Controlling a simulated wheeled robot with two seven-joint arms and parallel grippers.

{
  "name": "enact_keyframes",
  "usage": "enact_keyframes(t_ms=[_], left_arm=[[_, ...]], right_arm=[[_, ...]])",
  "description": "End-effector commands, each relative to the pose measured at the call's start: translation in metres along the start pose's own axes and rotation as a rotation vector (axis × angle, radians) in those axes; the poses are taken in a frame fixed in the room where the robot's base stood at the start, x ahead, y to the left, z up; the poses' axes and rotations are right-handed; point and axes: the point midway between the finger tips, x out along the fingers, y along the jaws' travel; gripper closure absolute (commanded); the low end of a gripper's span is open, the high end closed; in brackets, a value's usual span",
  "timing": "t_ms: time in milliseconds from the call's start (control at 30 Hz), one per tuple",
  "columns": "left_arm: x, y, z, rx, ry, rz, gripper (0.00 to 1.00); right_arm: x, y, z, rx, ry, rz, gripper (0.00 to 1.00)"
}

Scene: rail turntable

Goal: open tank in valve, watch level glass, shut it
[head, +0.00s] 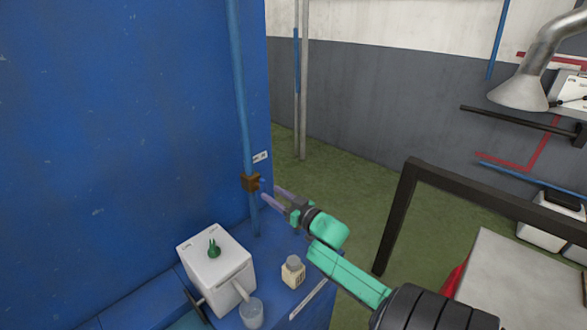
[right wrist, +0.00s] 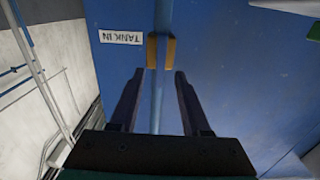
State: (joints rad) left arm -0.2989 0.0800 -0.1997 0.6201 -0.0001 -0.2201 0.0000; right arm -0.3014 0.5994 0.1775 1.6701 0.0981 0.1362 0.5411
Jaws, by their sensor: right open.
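The tank in valve is a small brass-brown block (head: 251,182) on a thin vertical blue pipe (head: 240,90) that runs along the blue panel. A white label (head: 261,157) sits beside it. In the right wrist view the label (right wrist: 121,37) reads TANK IN upside down, and the brass valve (right wrist: 161,50) lies just beyond the fingertips. My right gripper (head: 271,192) is open, its fingers pointing at the valve. In the right wrist view the gripper (right wrist: 157,76) has the pipe between its fingers in the picture; contact cannot be told. I cannot make out a level glass. My left gripper is not in view.
On the blue bench below stand a white box (head: 208,270) with a green knob (head: 214,250), a clear cup (head: 251,313) and a small cream bottle (head: 293,271). A dark frame (head: 397,210) stands at the right. Green floor is clear behind the bench.

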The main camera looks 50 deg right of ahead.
Motion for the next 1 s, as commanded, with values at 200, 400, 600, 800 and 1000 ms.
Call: enact_keyframes(t_ms=[200, 400, 600, 800, 1000], left_arm=[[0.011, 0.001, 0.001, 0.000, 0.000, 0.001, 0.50], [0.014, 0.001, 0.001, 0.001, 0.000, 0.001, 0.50], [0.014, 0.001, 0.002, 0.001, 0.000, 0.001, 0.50], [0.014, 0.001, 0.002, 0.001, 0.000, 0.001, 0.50], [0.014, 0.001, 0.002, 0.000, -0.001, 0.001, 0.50]], right_arm=[[-0.057, 0.000, 0.004, 0.001, -0.004, 0.001, 0.53], [-0.088, 0.000, 0.001, 0.000, -0.001, 0.001, 0.53], [-0.092, 0.000, -0.001, -0.001, 0.001, 0.000, 0.53], [-0.092, 0.000, -0.001, 0.000, 0.001, 0.000, 0.53], [-0.092, 0.000, 0.000, 0.000, 0.000, 0.001, 0.53]])
